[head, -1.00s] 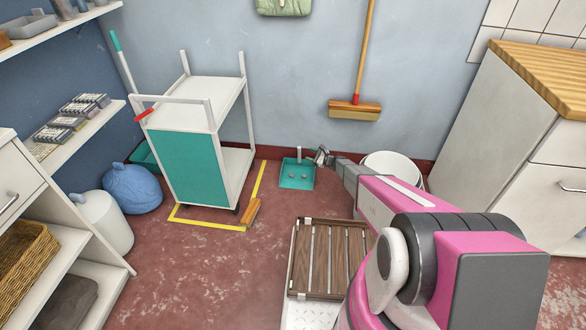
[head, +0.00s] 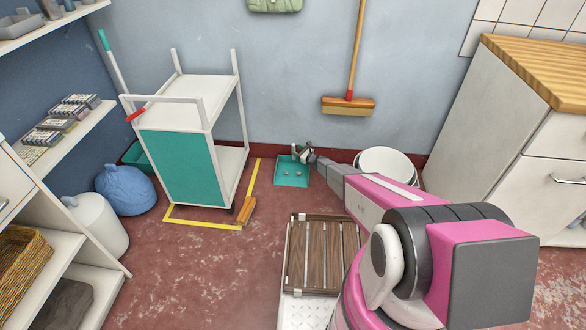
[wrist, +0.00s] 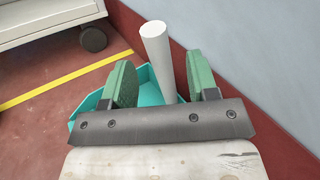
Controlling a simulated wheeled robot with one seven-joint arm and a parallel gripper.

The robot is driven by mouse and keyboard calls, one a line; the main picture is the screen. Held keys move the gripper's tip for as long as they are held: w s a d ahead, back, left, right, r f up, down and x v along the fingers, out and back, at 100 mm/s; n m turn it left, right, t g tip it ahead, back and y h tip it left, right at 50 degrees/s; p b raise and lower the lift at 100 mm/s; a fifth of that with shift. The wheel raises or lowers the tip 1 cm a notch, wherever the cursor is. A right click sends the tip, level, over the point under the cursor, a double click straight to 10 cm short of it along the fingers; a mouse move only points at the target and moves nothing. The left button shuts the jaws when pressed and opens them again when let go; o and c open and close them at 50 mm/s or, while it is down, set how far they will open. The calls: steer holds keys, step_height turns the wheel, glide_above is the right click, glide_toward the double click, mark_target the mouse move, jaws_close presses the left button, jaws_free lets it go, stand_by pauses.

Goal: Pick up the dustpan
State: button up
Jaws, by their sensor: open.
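The teal dustpan (head: 292,172) sits on the red floor against the back wall, with small grey bits in it. In the wrist view its teal pan (wrist: 87,104) shows partly behind my gripper. Its pale upright handle (wrist: 158,50) stands between my two green finger pads, with gaps visible on both sides. My gripper (head: 302,152) is at the handle in the head view; in the wrist view my gripper (wrist: 157,82) is open around the handle. The lower part of the handle and much of the pan are hidden by my gripper.
A white trolley (head: 205,88) with a teal panel stands left of the dustpan, inside yellow floor tape (head: 200,222). A small brush (head: 247,212) lies at the tape.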

steer(key=x, duration=0.5)
steer(key=shift+w+f, duration=0.1)
steer(key=shift+f, duration=0.05)
steer(key=shift+c, duration=0.3)
jaws_close()
